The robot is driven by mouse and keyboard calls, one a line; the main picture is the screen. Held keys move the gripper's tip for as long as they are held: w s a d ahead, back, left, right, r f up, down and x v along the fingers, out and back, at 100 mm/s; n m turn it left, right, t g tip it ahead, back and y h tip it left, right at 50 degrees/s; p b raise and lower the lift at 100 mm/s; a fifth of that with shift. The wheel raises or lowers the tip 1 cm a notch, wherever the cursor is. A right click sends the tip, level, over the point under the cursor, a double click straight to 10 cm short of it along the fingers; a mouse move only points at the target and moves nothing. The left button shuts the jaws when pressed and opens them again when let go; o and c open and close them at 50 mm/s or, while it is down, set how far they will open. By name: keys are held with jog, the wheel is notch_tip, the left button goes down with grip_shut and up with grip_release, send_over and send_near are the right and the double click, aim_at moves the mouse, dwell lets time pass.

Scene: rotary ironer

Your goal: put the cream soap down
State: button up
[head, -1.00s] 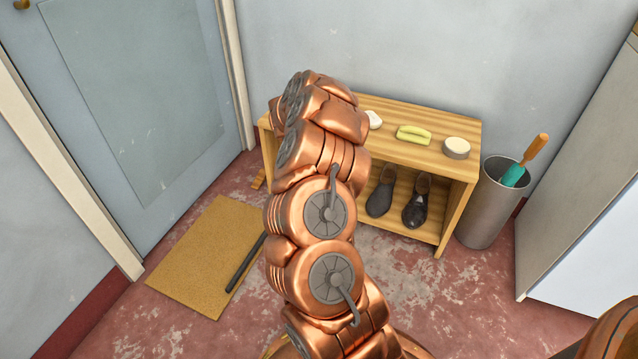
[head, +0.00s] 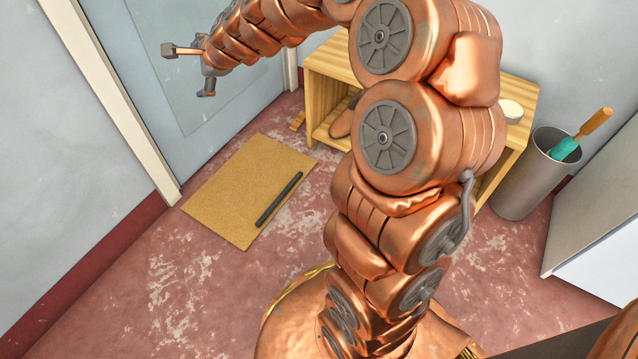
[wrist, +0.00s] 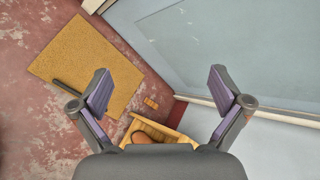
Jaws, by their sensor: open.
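My gripper (head: 187,72) is held out at the upper left in the head view, in front of the blue-grey door. In the wrist view my gripper (wrist: 160,88) has its two fingers wide apart with nothing between them. A round cream-topped piece (head: 511,109) with a darker side sits on the right end of the wooden shoe bench (head: 333,62); I cannot tell if it is the cream soap. My arm hides most of the bench top. The bench also shows at the bottom of the wrist view (wrist: 172,132).
A brown shoe (head: 344,122) is on the bench's lower shelf. A metal bin (head: 533,180) with a teal, wooden-handled tool (head: 578,136) stands right of the bench. A tan mat (head: 225,190) with a dark rod (head: 279,199) lies on the floor before the door (head: 150,90).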

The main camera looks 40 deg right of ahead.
jog(key=s+a+f+n+g, duration=0.2)
jog(key=s+a+n, duration=0.15)
jog(key=s, duration=0.35)
jog(key=s+a+f+n+g+y, duration=0.1)
jog(key=s+a+n+g, duration=0.15)
jog(key=s+n, duration=0.4)
jog(key=s+a+f+n+g, duration=0.2)
jog(key=s+a, duration=0.2)
jog(key=s, duration=0.4)
jog(key=s+d+n+g+h, duration=0.1)
jog(key=s+d+n+g, duration=0.1)
jog(key=s, duration=0.6)
jog(key=s+d+f+n+g+h, duration=0.1)
jog(key=s+d+n+g, duration=0.1)
jog(key=s, duration=0.7)
jog(key=s+d+n+g+h, duration=0.1)
jog(key=s+d+n+g, duration=0.2)
jog(key=s+n, duration=0.2)
jog(key=s, duration=0.3)
jog(key=shift+s+d+f+h, duration=0.25)
jog(key=shift+d+h, duration=0.05)
jog(key=shift+d, duration=0.05)
